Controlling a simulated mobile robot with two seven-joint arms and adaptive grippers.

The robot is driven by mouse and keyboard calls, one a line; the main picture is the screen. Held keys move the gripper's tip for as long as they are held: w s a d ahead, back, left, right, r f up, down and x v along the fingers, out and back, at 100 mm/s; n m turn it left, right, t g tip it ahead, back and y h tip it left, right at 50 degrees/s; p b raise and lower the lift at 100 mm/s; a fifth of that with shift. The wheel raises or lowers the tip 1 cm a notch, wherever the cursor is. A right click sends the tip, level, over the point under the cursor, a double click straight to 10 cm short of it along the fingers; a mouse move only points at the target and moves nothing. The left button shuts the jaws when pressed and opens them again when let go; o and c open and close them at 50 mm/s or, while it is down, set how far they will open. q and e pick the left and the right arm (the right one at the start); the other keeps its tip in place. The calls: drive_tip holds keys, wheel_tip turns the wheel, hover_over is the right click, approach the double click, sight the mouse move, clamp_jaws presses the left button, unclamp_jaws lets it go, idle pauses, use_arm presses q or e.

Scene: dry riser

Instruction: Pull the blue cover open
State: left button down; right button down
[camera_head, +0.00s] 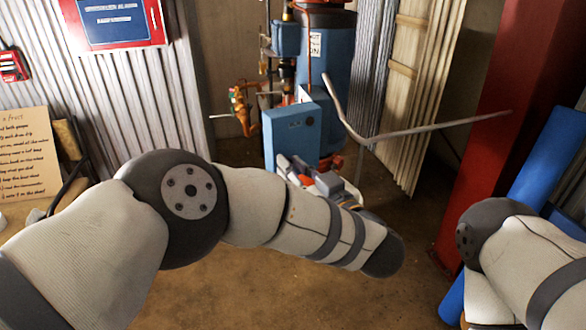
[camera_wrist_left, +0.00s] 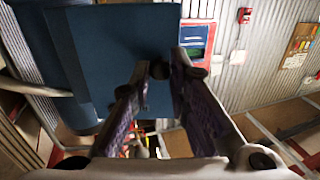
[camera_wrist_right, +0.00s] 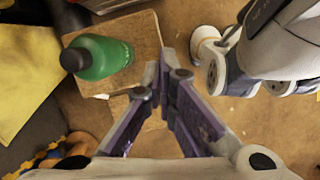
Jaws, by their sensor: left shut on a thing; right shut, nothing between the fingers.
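The blue cover (camera_head: 292,137) is a box-like panel with a small dark spot, on the front of the riser pipework in the head view. It fills the upper left of the left wrist view (camera_wrist_left: 120,45). My left gripper (camera_head: 285,162) is at the cover's lower edge, partly hidden by my forearm. In the left wrist view its fingers (camera_wrist_left: 168,70) are at the cover with a narrow gap, shut on it; the exact contact is hard to see. My right gripper (camera_wrist_right: 165,80) is shut and empty above the floor, outside the head view.
A large blue cylinder (camera_head: 335,75) stands behind the cover. A bent grey bar (camera_head: 430,129) crosses to its right. A red column (camera_head: 490,120) and blue tubes (camera_head: 545,160) are at right. A green bottle (camera_wrist_right: 100,57) stands on a board in the right wrist view.

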sight(294, 119)
idle(0.4)
use_arm(q)
drive_tip(key=c, duration=1.5)
unclamp_jaws()
wheel_tip(294, 119, up, 10)
drive_tip(key=shift+r, duration=0.1)
